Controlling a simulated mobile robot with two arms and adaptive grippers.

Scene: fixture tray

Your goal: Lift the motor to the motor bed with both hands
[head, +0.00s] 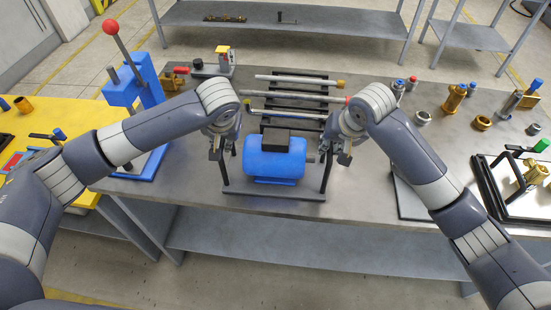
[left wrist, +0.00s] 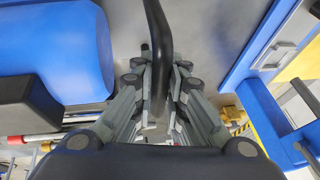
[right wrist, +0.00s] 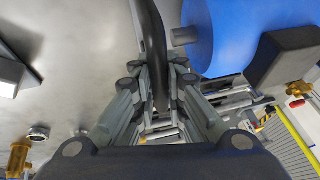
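The blue motor (head: 275,160), with a black box on top, sits on a dark carrier (head: 272,192) with upright black handles at both ends, on the grey bench. It also shows in the left wrist view (left wrist: 60,45) and the right wrist view (right wrist: 225,35). My left gripper (left wrist: 160,75) is closed around the left handle (left wrist: 157,25). My right gripper (right wrist: 160,80) is closed around the right handle (right wrist: 150,30). The carrier appears to rest on the bench. I cannot tell which item is the motor bed.
A rack of rods (head: 298,78) lies directly behind the motor. A blue press (head: 122,88) with a red-knobbed lever stands at left. Brass and steel parts (head: 454,97) stand at right, near a black-framed tray (head: 510,205). A flat grey plate (head: 409,200) lies right of the motor.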

